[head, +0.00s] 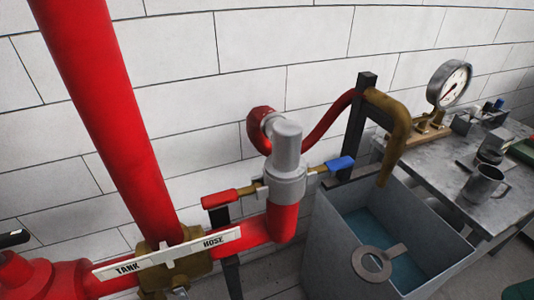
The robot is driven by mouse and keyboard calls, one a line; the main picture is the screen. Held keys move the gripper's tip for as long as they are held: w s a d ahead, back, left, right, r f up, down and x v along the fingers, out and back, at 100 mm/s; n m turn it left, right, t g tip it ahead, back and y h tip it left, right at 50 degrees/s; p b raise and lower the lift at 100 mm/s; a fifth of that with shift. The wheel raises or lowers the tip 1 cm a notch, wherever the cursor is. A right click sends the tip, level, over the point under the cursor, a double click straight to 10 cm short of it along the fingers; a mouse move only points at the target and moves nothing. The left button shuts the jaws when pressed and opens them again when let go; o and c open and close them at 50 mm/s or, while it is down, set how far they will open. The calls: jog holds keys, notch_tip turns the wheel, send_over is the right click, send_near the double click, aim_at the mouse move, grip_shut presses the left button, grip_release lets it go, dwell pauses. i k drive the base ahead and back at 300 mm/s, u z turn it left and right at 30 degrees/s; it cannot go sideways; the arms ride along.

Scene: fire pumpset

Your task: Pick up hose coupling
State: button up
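The hose curves up to the right towards a brown hooked pipe (396,112). A grey vertical cylinder (286,150) on a red pipe elbow stands in front and hides part of the coupling and hose. I cannot tell whether the coupling touches the cylinder. My gripper is not in view.
The cylinder has red (220,198) and blue (341,164) handles. A thick red pipe (110,110) rises at left above a TANK/HOSE plate (165,255). A bench (440,165) with a gauge (450,83) and mug (485,184) is right.

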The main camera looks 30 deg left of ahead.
aim_at(285, 164)
jog(key=u, duration=1.15)
